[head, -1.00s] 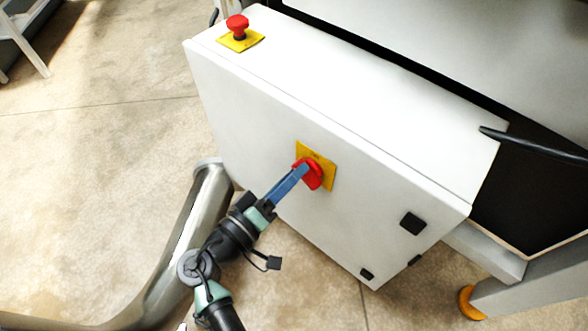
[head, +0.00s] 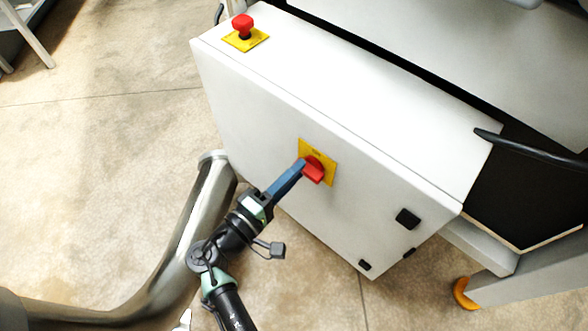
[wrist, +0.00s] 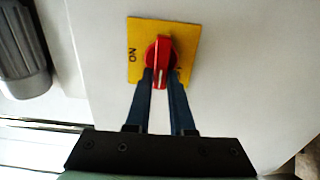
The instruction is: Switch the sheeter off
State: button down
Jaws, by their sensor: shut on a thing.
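The red rotary switch (head: 314,169) sits on a yellow plate (head: 329,175) on the front of the white control box (head: 255,110). In the wrist view the red knob (wrist: 159,58) has its ridge and white mark pointing down toward my gripper. "ON" is printed sideways on the left of the yellow plate (wrist: 186,30). My gripper (wrist: 160,80) has its two blue fingers on either side of the knob's lower end, shut on it. In the head view my gripper (head: 302,166) reaches the knob from the lower left, partly covering it.
A red emergency button (head: 243,25) on a yellow base stands on top of the box. A curved metal pipe (head: 185,235) stands left of my arm. Black latches (head: 408,219) are at the box's right. Open floor lies to the left.

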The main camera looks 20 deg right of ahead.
dwell(0.4)
jog(key=c, duration=0.8)
grip_release()
jog(key=p+v, duration=0.1)
jog(key=v, duration=1.2)
